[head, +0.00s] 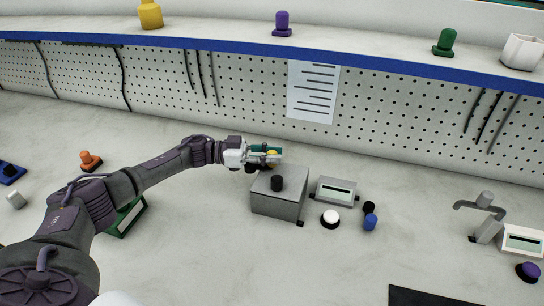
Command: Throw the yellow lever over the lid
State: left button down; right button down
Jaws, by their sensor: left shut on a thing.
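A grey box (278,205) with a flat lid and a black knob (276,183) on top stands in the middle of the bench. The yellow lever (272,154) shows as a small yellow tip at the back edge of the box. My left gripper (270,155) reaches in from the left behind the box and is shut on the yellow lever. Its fingers hide most of the lever, and the lever's base cannot be made out. The lid looks closed. My right gripper is not in view.
A grey display unit (336,190), a white button (330,218) and a blue knob (370,222) are right of the box. A green box (128,217) lies near my left arm. A pegboard (400,120) and shelf (360,62) stand behind.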

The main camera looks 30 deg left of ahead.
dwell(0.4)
pick_arm(q)
jog(key=c, duration=0.9)
grip_release()
jog(key=shift+s, duration=0.1)
jog(key=shift+o, duration=0.2)
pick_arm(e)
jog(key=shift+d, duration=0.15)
pick_arm(q)
jog(key=shift+a, duration=0.1)
jog(key=v, duration=1.1)
jog(key=shift+a, duration=0.4)
jog(key=shift+s, duration=0.1)
